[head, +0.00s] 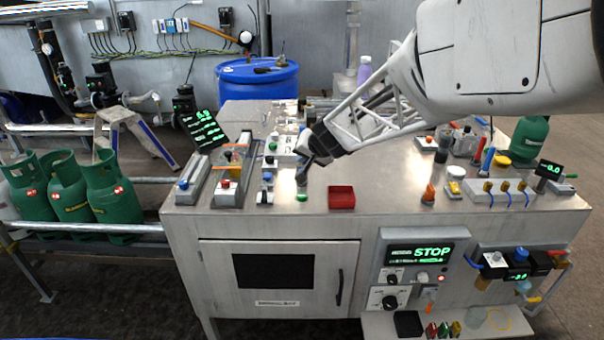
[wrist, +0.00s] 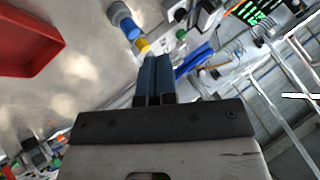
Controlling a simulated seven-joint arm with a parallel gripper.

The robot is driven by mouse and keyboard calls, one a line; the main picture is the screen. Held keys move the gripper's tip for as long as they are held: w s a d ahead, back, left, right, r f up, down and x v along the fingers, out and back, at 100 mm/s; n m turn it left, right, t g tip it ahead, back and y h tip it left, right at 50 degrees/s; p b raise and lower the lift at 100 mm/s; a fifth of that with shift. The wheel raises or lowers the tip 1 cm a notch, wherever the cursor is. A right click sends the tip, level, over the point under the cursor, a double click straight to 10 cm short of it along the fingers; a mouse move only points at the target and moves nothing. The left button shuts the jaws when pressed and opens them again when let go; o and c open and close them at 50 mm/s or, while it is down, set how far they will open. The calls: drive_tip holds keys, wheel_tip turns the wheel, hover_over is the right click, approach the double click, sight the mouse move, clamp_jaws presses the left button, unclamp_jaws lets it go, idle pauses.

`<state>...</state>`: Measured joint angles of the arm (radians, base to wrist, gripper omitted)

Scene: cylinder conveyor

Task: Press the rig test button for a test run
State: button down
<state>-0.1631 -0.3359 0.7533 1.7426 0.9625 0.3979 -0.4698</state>
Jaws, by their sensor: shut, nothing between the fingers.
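My gripper (head: 302,176) is shut and empty, low over the bench top with its fingers pointing down. A small green button (head: 302,197) shows just in front of the fingertips, and small switches with blue and green caps (head: 267,177) stand to their left. I cannot read which control is the rig test button. In the wrist view my gripper's closed fingers (wrist: 155,78) point towards a yellow part (wrist: 142,46) and a blue-capped part (wrist: 122,20). I cannot tell whether the fingertips touch anything.
A red tray (head: 341,197) lies right of the gripper and also shows in the wrist view (wrist: 25,40). Boxes with a red button (head: 225,184) and a blue button (head: 183,184) stand left. A STOP panel (head: 420,254) is on the bench front. Green gas cylinders (head: 110,195) stand far left.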

sight(304, 195)
drive_tip(key=shift+f, duration=0.1)
drive_tip(key=shift+f, duration=4.25)
drive_tip(key=shift+f, duration=0.95)
drive_tip(key=shift+r, duration=1)
idle(0.4)
drive_tip(key=shift+r, duration=2.4)
